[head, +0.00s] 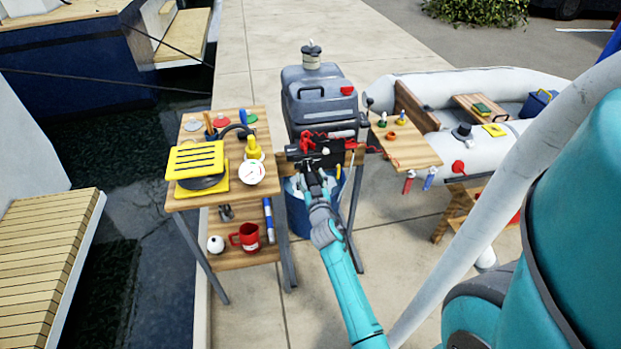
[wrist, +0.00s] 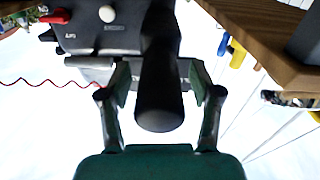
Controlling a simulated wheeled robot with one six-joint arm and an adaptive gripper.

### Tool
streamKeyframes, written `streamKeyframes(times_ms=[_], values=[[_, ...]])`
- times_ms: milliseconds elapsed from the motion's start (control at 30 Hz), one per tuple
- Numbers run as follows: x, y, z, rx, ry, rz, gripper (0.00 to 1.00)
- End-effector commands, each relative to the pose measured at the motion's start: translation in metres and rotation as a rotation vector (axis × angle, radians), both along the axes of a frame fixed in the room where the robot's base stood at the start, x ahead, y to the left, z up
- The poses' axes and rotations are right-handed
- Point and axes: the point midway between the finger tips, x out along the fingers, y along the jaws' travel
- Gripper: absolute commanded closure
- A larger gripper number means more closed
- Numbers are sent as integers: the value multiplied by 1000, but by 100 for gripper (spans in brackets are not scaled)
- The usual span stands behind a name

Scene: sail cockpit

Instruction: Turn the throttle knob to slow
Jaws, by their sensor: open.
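A dark outboard control panel (head: 330,160) sits at the front of the bench below the grey tank. In the wrist view, the panel (wrist: 95,38) fills the upper left, with a pale round knob (wrist: 107,13) and small lettering too blurred to read. A thick black rounded grip (wrist: 159,112) sticks out from it toward the camera. I cannot tell which of these is the throttle knob. My gripper (wrist: 160,82) is open, with one finger on each side of the grip and gaps showing. In the head view, my gripper (head: 313,182) is just below the panel and partly hides it.
A red switch (wrist: 57,16) and a thin red coiled cord (wrist: 45,83) are beside the panel. A blue bucket (head: 297,215) stands below.

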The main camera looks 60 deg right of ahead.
Motion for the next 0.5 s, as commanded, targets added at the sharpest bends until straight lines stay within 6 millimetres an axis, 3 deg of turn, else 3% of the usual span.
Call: streamKeyframes(times_ms=[100,333,500], values=[[0,0,0,0,0,0,39],[0,0,0,0,0,0,96],[0,0,0,-3,3,0,96]])
